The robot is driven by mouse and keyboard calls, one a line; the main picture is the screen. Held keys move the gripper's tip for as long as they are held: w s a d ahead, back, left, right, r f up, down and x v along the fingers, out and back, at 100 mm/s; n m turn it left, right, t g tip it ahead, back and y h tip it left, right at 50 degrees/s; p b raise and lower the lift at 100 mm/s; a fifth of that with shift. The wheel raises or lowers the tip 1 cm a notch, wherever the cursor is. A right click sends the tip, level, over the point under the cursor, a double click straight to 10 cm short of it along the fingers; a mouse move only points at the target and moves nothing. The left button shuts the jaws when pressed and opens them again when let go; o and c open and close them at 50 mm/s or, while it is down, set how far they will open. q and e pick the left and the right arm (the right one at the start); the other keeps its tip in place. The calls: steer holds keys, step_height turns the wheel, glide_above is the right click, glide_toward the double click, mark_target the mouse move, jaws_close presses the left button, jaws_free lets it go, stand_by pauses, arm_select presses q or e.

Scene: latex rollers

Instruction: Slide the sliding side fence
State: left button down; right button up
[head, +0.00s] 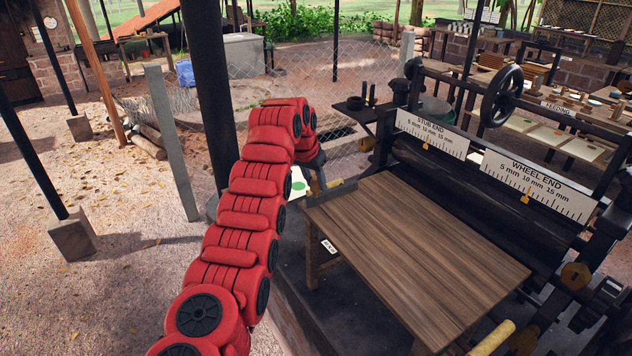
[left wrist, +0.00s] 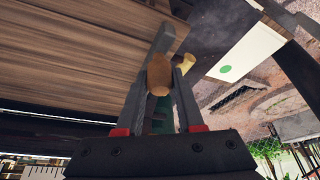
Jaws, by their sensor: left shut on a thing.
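The side fence (head: 331,192) is a short dark grey bar at the far left corner of the wooden feed table (head: 415,250). My left gripper (head: 317,176) is beside it at the table's left edge, partly hidden by my red arm. In the left wrist view, my left gripper (left wrist: 160,88) is shut on a brown wooden knob (left wrist: 159,72). A grey bar (left wrist: 165,38), which looks like the fence, extends behind the knob along the table edge. My right gripper is in neither view.
The roller machine has a scale marked STUB END (head: 430,133), another marked WHEEL END (head: 535,188) and a handwheel (head: 502,96). A dark post (head: 209,90) stands close behind my left arm. The feed table's top is bare.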

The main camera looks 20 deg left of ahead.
arm_select(q)
steer(key=c, duration=0.5)
jaws_free()
steer(key=shift+s+a, duration=0.1)
steer(key=shift+r, duration=0.1)
steer(key=shift+r+b, duration=0.25)
steer(key=shift+b, duration=0.1)
steer(key=p+v, duration=0.2)
steer(key=v, duration=1.4)
steer(key=shift+s+r, duration=0.2)
steer(key=shift+r, duration=0.15)
steer(key=shift+a, duration=0.1)
